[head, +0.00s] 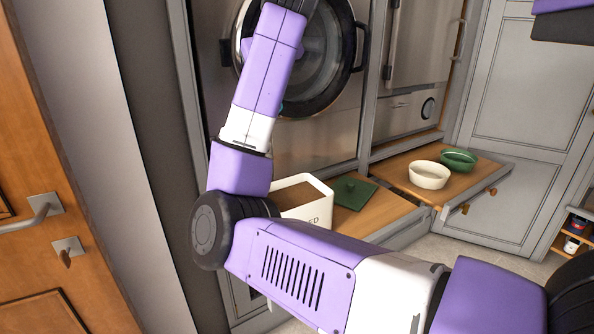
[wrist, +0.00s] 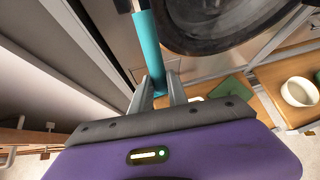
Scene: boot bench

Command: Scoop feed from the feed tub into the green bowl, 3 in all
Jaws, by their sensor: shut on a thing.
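My gripper (wrist: 161,92) is shut on a teal handle (wrist: 147,45), which looks like the scoop's. The scoop's cup is not visible, so I cannot tell whether it holds feed. The white feed tub (head: 317,205) stands on the wooden bench, partly behind my arm. Its contents are hidden. The green bowl (head: 458,159) sits on the right-hand board, apart from my gripper. Its inside is only partly seen.
A cream bowl (head: 430,175) stands just in front of the green bowl. A green lid (head: 352,192) lies flat to the right of the tub. A machine with a round door (head: 318,60) is behind the bench. A wooden door with a handle (head: 40,207) is at left.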

